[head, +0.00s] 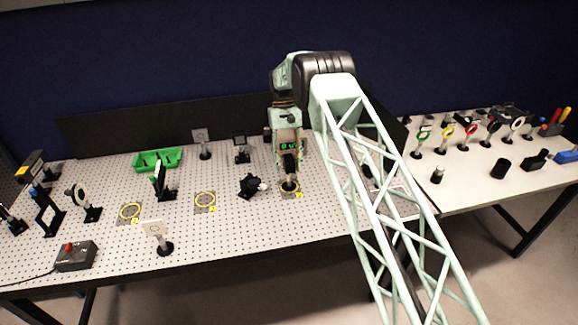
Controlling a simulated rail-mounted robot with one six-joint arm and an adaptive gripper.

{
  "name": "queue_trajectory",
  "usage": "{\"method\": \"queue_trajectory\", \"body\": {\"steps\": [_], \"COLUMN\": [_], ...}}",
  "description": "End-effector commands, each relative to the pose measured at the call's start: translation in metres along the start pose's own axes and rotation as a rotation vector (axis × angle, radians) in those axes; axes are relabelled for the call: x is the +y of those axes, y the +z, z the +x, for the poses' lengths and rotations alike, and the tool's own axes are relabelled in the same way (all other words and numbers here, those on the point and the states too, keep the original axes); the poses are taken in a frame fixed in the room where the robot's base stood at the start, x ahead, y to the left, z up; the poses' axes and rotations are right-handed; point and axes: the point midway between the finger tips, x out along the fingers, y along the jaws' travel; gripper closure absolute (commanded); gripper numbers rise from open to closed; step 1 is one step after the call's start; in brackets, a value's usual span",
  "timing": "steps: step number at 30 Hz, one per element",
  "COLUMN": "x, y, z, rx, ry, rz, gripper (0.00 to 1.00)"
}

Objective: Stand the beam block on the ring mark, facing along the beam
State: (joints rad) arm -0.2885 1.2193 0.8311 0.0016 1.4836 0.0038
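My gripper (289,170) points down over the rightmost ring mark (298,194), a yellow ring on a grey plate on the perforated table. A dark post-like shape with a small round foot (289,187) stands out below the gripper, at the ring. It may be the beam block, but it merges with the dark fingers. I cannot tell whether the fingers are closed on it, which way it faces, or whether its foot touches the table. Two more ring marks, one in the middle (205,201) and one at the left (130,212), are bare.
A dark tilted mount (250,185) sits close left of the gripper. A white card on a post (153,228), a black upright plate (160,180) and a green tray (157,160) stand further left. A control box (76,255) is at front left. The right table (460,190) holds several ring-topped posts.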

Motion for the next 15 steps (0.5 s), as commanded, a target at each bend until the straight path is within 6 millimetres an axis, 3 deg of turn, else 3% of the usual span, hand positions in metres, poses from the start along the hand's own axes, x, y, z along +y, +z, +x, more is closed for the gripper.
{"method": "queue_trajectory", "body": {"steps": [15], "x": [0.0000], "y": [0.0006], "z": [-0.0060], "rx": [0.001], "ry": [0.000], "rz": [0.000], "gripper": [0.64]}}
